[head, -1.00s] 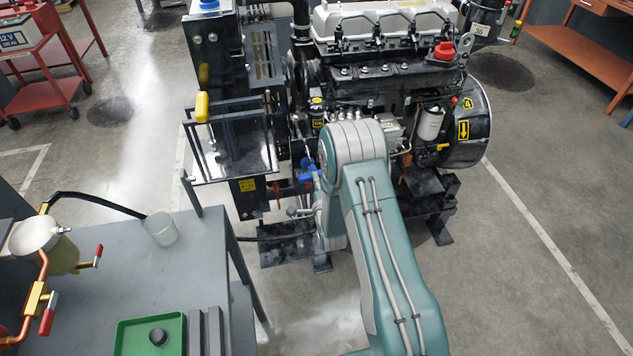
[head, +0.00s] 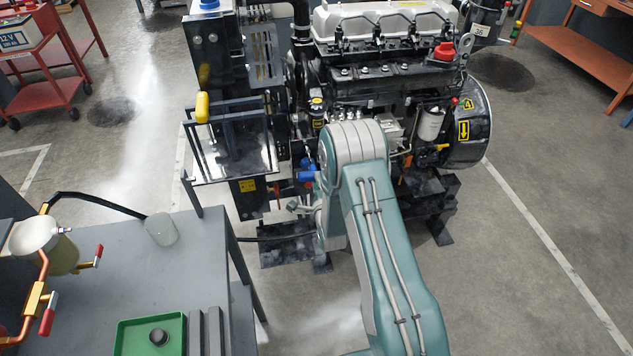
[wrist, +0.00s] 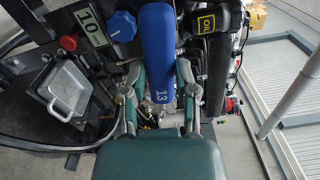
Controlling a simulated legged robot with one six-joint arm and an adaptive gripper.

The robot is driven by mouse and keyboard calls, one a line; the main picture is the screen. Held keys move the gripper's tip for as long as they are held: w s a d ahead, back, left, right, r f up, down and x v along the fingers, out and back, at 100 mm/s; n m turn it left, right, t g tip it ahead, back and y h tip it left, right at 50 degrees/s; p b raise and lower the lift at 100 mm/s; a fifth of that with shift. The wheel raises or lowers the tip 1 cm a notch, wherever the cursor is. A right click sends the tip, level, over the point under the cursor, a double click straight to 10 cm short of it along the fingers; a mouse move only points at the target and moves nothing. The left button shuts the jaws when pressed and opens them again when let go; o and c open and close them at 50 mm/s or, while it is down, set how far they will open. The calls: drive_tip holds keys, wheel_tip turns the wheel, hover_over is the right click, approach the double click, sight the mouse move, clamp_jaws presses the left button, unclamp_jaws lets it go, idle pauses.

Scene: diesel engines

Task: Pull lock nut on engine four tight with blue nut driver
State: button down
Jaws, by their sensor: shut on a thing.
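My gripper (wrist: 160,92) is shut on the blue nut driver (wrist: 158,50). The driver's handle is marked 13 and points away from my wrist in the wrist view. In the head view, a blue handle that looks like the driver (head: 305,176) shows just left of my arm's end, at the lower left front of the engine (head: 385,75). The driver's tip and the lock nut are hidden, so I cannot tell whether they touch. My gripper's fingers are mostly hidden behind my arm in the head view.
A blue knob (wrist: 123,26) sits beside the driver handle, with a plate marked 10 (wrist: 90,27) to its left. A black part labelled OIL (wrist: 207,23) stands close on the right. A grey workbench (head: 115,265) with a green tray (head: 125,340) is at lower left.

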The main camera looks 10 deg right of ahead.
drive_tip(key=shift+s+f, duration=0.2)
drive_tip(key=shift+f, duration=0.1)
drive_tip(key=shift+s+r, duration=0.2)
drive_tip(key=shift+s, duration=0.55)
drive_tip(key=shift+n, duration=0.3)
drive_tip(key=n, duration=1.9)
drive_tip(key=shift+d+n, duration=0.15)
drive_tip(key=shift+n, duration=0.15)
drive_tip(key=shift+w, duration=0.15)
